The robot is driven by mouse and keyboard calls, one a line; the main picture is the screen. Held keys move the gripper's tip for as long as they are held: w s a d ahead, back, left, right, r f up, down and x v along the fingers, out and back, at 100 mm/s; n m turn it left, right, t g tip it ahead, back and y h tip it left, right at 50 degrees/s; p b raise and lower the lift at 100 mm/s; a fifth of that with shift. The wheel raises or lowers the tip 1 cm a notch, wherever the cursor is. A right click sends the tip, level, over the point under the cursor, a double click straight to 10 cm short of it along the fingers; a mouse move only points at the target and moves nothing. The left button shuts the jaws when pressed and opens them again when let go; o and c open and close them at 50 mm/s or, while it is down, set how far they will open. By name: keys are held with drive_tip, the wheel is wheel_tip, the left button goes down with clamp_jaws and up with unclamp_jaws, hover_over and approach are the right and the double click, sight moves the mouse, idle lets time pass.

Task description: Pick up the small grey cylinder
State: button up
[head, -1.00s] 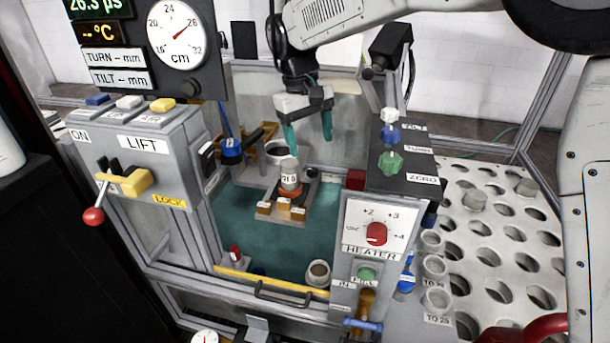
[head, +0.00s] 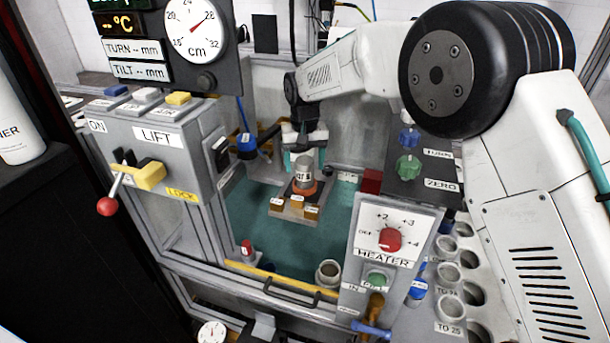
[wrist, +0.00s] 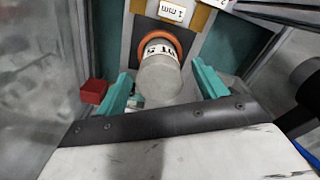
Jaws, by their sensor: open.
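A small grey cylinder (head: 304,171) with a dark-lettered white label stands upright in an orange ring on a small grey stand (head: 288,212) inside the teal-floored bay. My gripper (head: 306,159) is open and pointing down, with its teal fingers around the cylinder's upper part. In the wrist view the cylinder (wrist: 160,77) shows between the two fingers, with a gap on each side. The gripper holds nothing. The head view does not show clearly how far down the fingertips reach.
Small brown blocks with white labels (head: 293,207) sit at the stand's front. A red block (wrist: 93,91) is just left of the fingers in the wrist view. The heater panel (head: 385,243) stands front right and the lift box (head: 160,140) left. The teal floor (head: 290,248) in front is mostly clear.

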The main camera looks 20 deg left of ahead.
drive_tip(key=shift+f, duration=0.75)
drive_tip(key=c, duration=1)
drive_tip(key=shift+r, duration=0.1)
drive_tip(key=shift+r, duration=0.5)
drive_tip(key=r, duration=0.2)
drive_tip(key=shift+s+d+r, duration=0.15)
drive_tip(key=shift+s+r, duration=0.15)
drive_tip(key=shift+r, duration=0.05)
drive_tip(key=s+d+r, duration=0.1)
drive_tip(key=s+d, duration=0.6)
drive_tip(key=s, duration=0.6)
drive_tip(key=shift+s+d, duration=0.25)
drive_tip(key=shift+d, duration=0.1)
